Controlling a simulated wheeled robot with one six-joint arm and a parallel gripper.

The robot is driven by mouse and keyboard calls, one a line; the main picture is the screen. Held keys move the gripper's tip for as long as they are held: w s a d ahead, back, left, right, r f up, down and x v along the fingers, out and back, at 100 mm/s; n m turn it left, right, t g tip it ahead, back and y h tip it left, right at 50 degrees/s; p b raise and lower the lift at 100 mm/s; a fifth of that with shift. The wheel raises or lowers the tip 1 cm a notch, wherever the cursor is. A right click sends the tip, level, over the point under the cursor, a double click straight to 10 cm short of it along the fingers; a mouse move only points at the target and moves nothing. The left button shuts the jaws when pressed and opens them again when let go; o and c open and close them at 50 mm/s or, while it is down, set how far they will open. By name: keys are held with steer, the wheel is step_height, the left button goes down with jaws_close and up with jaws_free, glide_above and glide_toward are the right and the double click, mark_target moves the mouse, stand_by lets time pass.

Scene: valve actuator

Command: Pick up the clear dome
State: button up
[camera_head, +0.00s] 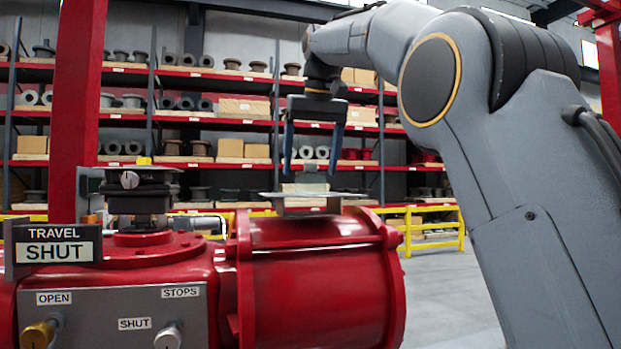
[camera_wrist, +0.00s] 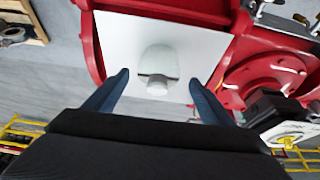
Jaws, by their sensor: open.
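The clear dome (camera_wrist: 160,60) stands on a pale flat plate (camera_wrist: 212,48) on top of the red cylinder. It also shows faintly in the head view (camera_head: 311,180), on the plate (camera_head: 345,196). My gripper (camera_head: 311,172) points down above the plate, with its two blue fingers apart. In the wrist view, my gripper (camera_wrist: 160,78) is open, with a fingertip toward each side of the dome and gaps between. The fingers do not appear to touch the dome. The exact height of the fingertips against the dome is hard to tell.
The red cylinder (camera_head: 320,290) joins a red actuator body with a "TRAVEL SHUT" sign (camera_head: 55,244) at left. A dark indicator housing (camera_head: 138,190) rises beside the plate. Yellow railing (camera_head: 435,228) and stocked shelves stand behind. Floor at right is clear.

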mark_target(310, 176)
steer(key=shift+p+x, duration=0.55)
steer(key=shift+x, duration=1.45)
steer(key=shift+d, duration=0.1)
steer(key=c, duration=1.2)
steer(key=shift+r, duration=0.1)
